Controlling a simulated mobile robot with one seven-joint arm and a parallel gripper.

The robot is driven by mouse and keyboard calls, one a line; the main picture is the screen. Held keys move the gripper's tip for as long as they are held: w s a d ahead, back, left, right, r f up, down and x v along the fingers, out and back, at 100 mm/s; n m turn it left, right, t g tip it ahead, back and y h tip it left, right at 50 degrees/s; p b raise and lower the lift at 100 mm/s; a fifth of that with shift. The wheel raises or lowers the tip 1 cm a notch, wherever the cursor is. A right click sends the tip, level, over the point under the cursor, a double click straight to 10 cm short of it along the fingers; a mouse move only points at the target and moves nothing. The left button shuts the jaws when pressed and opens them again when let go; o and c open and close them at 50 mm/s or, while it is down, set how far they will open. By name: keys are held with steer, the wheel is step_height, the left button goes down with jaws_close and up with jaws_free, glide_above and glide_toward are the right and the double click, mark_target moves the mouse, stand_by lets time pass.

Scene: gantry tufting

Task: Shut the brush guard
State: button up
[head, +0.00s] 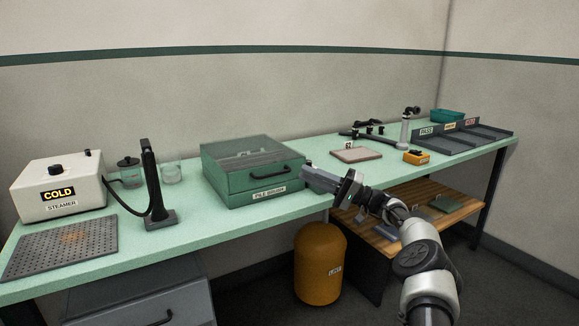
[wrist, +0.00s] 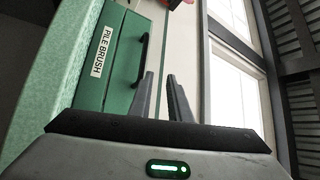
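The pile brush unit (head: 225,178) is a green box on the mint bench with a "PILE BRUSH" label on its lower front. Its guard (head: 250,149) is a dark, see-through-looking cover on top, with a black bar handle (head: 270,169) on the front. The guard looks down on the box; I cannot tell whether it is fully closed. My gripper (head: 307,173) is at the box's right front corner, apart from the handle as far as I can tell. In the wrist view the handle (wrist: 143,58) is just beyond the fingertips (wrist: 160,75), which are apart with nothing between them.
A white steamer (head: 62,186) marked "COLD", a perforated plate (head: 62,248) and a black upright tool (head: 152,185) stand left. A pinkish pad (head: 357,155), a yellow box (head: 416,157) and sorting trays (head: 465,138) are right. An orange bin (head: 320,265) stands below.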

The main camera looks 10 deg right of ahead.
steer(key=v, duration=0.5)
steer(key=shift+d, duration=0.1)
